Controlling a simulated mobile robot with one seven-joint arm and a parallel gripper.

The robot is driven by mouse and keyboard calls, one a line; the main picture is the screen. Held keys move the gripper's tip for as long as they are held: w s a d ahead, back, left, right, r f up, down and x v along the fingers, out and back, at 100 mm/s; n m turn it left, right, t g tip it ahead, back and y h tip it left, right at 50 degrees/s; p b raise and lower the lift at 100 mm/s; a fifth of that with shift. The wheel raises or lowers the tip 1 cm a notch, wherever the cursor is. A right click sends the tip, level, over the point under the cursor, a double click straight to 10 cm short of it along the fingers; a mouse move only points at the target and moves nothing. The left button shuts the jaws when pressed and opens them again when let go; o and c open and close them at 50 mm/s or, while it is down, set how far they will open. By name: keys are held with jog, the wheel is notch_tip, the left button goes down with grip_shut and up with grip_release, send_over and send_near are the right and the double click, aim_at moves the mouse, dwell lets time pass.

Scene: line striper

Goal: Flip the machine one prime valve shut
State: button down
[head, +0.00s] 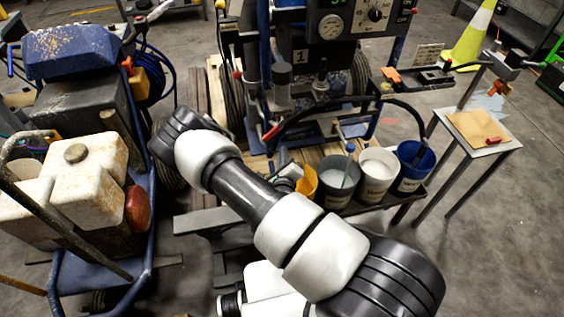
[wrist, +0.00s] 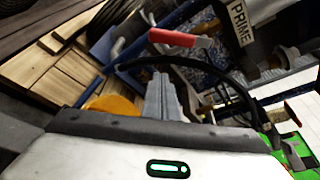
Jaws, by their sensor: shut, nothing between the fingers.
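The prime valve has a red lever handle (wrist: 172,38), which lies roughly level across the upper middle of the wrist view, with metal at its right end. A plate reading PRIME (wrist: 240,22) is to its right. A red handle also shows on the front of machine one (head: 270,132) in the head view. My gripper (wrist: 162,80) is shut and empty. Its grey fingertips appear below the red handle in the wrist view, apart from it. In the head view my arm hides most of the gripper. The valve body is only partly visible.
A black hose (wrist: 225,78) curves close around the fingers. Buckets (head: 340,178) stand in front of the machine, and a small side table (head: 480,128) is at right. Another machine with a stained white tank (head: 88,170) stands at left. Bare floor shows at lower right.

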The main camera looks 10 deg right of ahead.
aim_at(274, 131)
jog(key=shift+w+a+r+b, duration=0.15)
jog(key=shift+w+a+r, duration=0.15)
jog(key=shift+w, duration=0.35)
jog(key=shift+w+a+r+b, duration=0.1)
jog(key=shift+w+a+r, duration=0.25)
jog(key=shift+w, duration=0.25)
jog(key=shift+w+a+r+b, duration=0.15)
jog(key=shift+w+a+r, duration=0.15)
jog(key=shift+w, duration=0.35)
jog(key=shift+a+r, duration=0.1)
jog(key=shift+a, duration=0.05)
